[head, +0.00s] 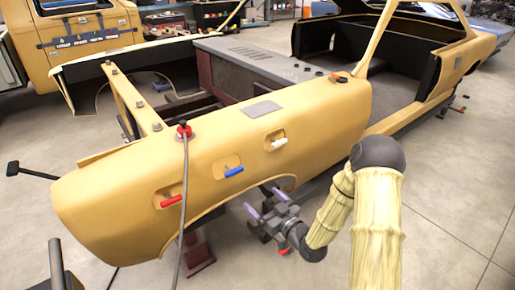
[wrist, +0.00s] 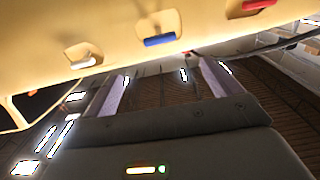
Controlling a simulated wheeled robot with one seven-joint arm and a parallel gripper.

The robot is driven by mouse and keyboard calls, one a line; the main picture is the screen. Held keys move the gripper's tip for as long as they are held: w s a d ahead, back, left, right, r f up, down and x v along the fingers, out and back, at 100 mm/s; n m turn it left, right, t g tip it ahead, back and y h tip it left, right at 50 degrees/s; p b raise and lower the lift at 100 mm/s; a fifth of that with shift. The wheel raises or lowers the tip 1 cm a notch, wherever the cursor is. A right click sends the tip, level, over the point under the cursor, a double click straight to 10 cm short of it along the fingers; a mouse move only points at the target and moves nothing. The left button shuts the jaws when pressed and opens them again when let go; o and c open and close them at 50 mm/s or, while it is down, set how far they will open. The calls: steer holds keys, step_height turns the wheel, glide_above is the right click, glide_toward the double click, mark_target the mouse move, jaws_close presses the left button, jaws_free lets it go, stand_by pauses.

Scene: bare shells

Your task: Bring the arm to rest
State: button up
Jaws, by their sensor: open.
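My gripper (head: 262,203) is beside the lower edge of the yellow car fender (head: 320,120), near the wheel arch, apart from the handles. In the wrist view my gripper (wrist: 165,92) has its two fingers spread with nothing between them. My arm, in a pale yellow sleeve, reaches in from the lower right and bends down to the gripper. The fender (wrist: 215,20) crosses the top of the wrist view. It carries a red handle (head: 171,201), a blue handle (head: 234,171) and a white handle (head: 279,142), each in a recess.
A grey cable with a red-based fixture (head: 184,131) hangs over the fender. A red stand (head: 199,255) is under it. The yellow car shell (head: 440,75) extends to the back right. Bare concrete floor (head: 450,200) lies open at the right. A dark post (head: 56,262) stands at lower left.

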steer(key=s+d+r+m+g+h+p, duration=0.1)
steer(key=s+d+r+m+g+h, duration=0.1)
steer(key=s, duration=0.5)
steer(key=s+d+r+m+g+h+p, duration=0.2)
steer(key=s+d+r+g+h, duration=0.2)
steer(key=s+g, duration=0.2)
steer(key=s+d+r+m+g+h+p, duration=0.1)
steer(key=s+d+r+m+g+h, duration=0.1)
steer(key=s, duration=0.7)
step_height(320, 180, up, 2)
steer(key=shift+d+m+g+h, duration=0.4)
steer(key=shift+d+g+h, duration=0.55)
steer(key=shift+g, duration=0.25)
